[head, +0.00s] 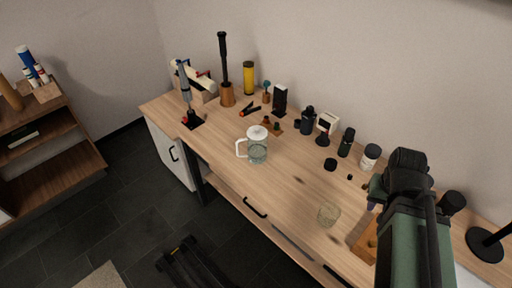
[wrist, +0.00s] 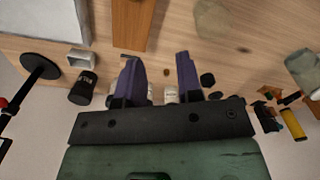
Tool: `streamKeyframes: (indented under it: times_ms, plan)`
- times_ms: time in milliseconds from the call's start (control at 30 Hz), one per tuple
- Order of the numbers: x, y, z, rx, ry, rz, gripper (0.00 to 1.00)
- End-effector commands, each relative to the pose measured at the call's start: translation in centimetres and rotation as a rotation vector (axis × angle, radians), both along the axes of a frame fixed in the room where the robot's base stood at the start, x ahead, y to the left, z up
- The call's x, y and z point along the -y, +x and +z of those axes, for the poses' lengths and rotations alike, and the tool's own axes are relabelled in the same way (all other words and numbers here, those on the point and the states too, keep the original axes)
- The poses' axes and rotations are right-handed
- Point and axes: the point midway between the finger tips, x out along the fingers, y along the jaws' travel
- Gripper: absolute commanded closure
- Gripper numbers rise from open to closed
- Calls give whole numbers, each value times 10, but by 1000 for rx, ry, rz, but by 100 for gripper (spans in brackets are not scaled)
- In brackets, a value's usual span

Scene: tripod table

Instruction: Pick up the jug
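The jug (head: 257,150) stands upright on the wooden table, left of the table's middle in the head view. It is clear with a pale lid and a white handle on its left side. In the wrist view, what looks like the jug (wrist: 303,70) is partly cut off at the right edge. My gripper (wrist: 158,60) is open, with two purple fingers apart and nothing held between them. It is over the right part of the table, well away from the jug. My arm mostly hides it in the head view.
Several small jars, including a white-and-dark one (head: 370,157), line the wall side. A black pepper-mill-like tool (head: 224,70) and a yellow cylinder (head: 249,78) stand behind the jug.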

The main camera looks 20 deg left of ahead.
Motion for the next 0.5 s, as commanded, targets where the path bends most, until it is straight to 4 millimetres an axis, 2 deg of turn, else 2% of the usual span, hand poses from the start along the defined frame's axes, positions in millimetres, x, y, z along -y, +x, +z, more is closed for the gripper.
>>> streamKeyframes:
  times_ms: [267, 333, 367, 433, 467, 500]
  plan:
    - [0, 0, -1, 1, 1, -1, 60]
    - [-8, 6, -11, 19, 23, -11, 60]
    - [-16, 11, -19, 35, 45, -24, 60]
    - [-47, 30, -48, 97, 142, -80, 60]
    - [-67, 41, -62, 130, 205, -120, 60]
    - [-98, 56, -83, 172, 312, -186, 60]
